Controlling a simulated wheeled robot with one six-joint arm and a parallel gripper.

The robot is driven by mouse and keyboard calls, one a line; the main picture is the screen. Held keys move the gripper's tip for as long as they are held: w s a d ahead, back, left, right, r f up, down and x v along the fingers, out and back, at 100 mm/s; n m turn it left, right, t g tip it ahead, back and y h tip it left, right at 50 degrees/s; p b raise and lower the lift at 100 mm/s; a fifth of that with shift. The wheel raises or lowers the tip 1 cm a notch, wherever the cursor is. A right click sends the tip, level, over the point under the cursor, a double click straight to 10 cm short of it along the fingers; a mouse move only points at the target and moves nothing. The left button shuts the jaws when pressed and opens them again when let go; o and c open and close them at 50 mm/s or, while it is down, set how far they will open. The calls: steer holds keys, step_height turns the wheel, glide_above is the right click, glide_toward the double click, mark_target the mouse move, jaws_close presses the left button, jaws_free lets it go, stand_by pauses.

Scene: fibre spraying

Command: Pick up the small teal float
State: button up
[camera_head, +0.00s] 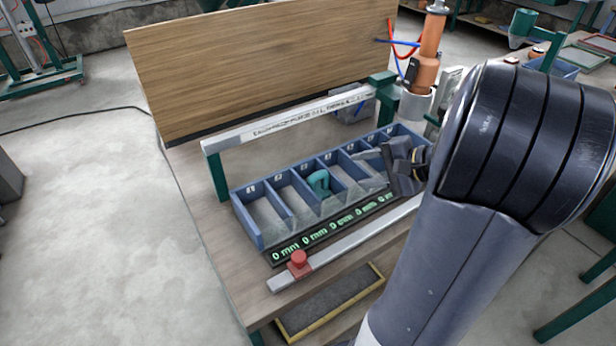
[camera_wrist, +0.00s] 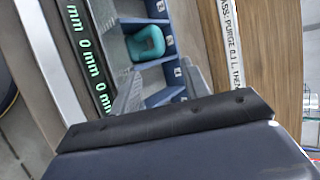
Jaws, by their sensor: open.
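The small teal float (camera_head: 319,181) is a rounded, curved piece in a middle compartment of the blue divided bin (camera_head: 251,228), third from the left in the head view. It also shows in the wrist view (camera_wrist: 146,43), beyond the fingertips, near a labelled compartment wall. My gripper (camera_head: 364,172) is over the right part of the bin, to the right of the float and apart from it. In the wrist view my two fingers (camera_wrist: 161,70) are spread with nothing between them. The compartments under my gripper are partly hidden.
A white lettered bar (camera_head: 290,118) on green posts runs behind the bin, before a tall wooden board (camera_head: 260,65). A green digit display (camera_head: 335,228) lines the bin's front. A rail with a red knob (camera_head: 299,262) is nearer. An orange cylinder (camera_head: 428,60) stands back right.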

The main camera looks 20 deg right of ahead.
mark_target(324, 175)
steer(key=p+x, duration=0.1)
steer(key=x, duration=0.9)
steer(key=shift+w+a+f, duration=0.2)
steer(key=shift+a+f, duration=0.05)
jaws_close()
